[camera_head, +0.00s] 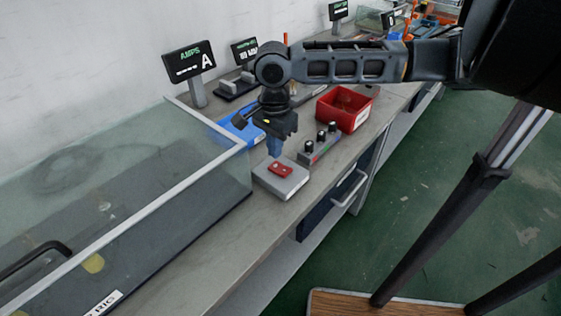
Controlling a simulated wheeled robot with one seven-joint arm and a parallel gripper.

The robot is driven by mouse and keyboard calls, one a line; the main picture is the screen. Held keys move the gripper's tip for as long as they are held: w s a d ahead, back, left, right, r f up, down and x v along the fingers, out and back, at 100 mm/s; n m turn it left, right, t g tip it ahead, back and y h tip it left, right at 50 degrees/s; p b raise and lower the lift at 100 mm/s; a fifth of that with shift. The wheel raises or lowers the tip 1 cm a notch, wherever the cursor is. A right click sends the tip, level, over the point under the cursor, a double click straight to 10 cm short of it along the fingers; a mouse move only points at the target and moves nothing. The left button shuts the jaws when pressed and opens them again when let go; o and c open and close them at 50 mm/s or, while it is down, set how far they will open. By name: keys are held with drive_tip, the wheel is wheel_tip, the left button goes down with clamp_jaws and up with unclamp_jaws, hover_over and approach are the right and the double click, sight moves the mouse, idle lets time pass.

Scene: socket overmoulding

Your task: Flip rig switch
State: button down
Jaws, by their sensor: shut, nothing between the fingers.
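The rig switch is a red rocker (280,169) on top of a small grey box (290,188), which sits on the bench near its front edge. My gripper (274,153) points down just above the far side of the red rocker. Its fingers are shut with nothing between them. I cannot tell whether the fingertips touch the switch. The switch's exact tilt is too small to make out.
A glass-walled enclosure (170,196) labelled as a rig stands to the left. A panel with black knobs (320,147) and a red bin (344,108) lie to the right. A blue tray (243,128) and an AMPS display (189,62) are behind. Bare bench (215,232) shows in front.

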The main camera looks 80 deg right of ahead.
sight(276, 165)
wheel_tip(276, 165, up, 4)
drive_tip(key=p, duration=0.3)
drive_tip(key=shift+f, duration=0.15)
idle(0.5)
